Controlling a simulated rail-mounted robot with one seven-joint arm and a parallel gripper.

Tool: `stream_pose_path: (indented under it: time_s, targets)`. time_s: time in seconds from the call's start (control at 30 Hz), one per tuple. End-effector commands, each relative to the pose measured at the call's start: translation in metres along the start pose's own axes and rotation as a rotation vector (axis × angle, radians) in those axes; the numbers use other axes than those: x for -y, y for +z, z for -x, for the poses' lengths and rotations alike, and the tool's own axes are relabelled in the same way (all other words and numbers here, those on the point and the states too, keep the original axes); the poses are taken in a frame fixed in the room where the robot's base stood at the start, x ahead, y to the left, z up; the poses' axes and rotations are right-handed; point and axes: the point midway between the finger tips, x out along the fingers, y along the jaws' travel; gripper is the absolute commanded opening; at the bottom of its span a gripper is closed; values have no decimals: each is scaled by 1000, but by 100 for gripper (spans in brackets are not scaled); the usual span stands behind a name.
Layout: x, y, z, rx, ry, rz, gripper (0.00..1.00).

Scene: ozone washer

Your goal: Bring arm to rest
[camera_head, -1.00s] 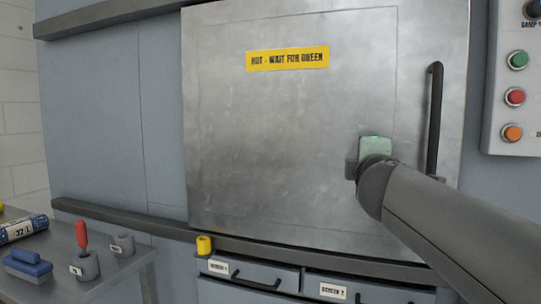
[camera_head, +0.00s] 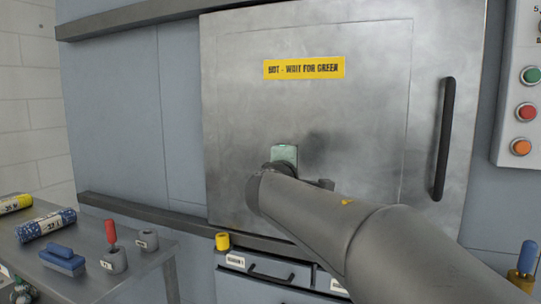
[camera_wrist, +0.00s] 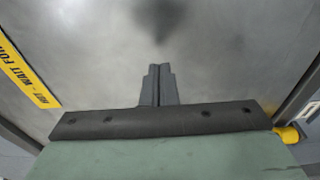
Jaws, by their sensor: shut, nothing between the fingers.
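My gripper (camera_wrist: 158,72) is shut with nothing between its fingers, as the wrist view shows. It points at the bare metal of the washer door (camera_head: 240,140), and a dark blurred shadow lies on the door ahead of the fingertips. In the head view my arm reaches in from the lower right in front of the door. Its green-topped wrist (camera_head: 285,154) is at the door's lower middle, and the fingers are hidden there. The door looks closed, with a yellow sign (camera_head: 304,68) and a dark vertical handle (camera_head: 443,140) to the right of my wrist.
A metal side table (camera_head: 134,262) at the lower left holds rolls, a blue brush (camera_head: 62,260) and a red-handled tool (camera_head: 111,234) in a cup. A button panel (camera_head: 518,110) is at the right.

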Motion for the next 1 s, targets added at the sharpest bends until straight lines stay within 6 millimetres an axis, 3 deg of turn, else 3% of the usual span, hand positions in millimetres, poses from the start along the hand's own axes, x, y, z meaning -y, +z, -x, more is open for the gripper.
stream_pose_path:
  time_s: [0.13,0.23,0.37,0.43,0.57,0.6,0.7,0.8,0.9,1.0]
  targets:
    - [-1,-2,-4,14,-1,0,0]
    - [4,9,-4,43,-38,-24,0]
    - [31,56,11,155,-201,-132,0]
    - [57,91,31,250,-334,-221,0]
    - [113,148,92,451,-609,-408,0]
    - [129,160,116,514,-691,-467,0]
    - [163,182,179,664,-893,-621,0]
    - [187,188,240,794,-1067,-770,0]
    - [202,185,287,889,-1199,-892,0]
    - [210,180,316,947,-1280,-974,0]
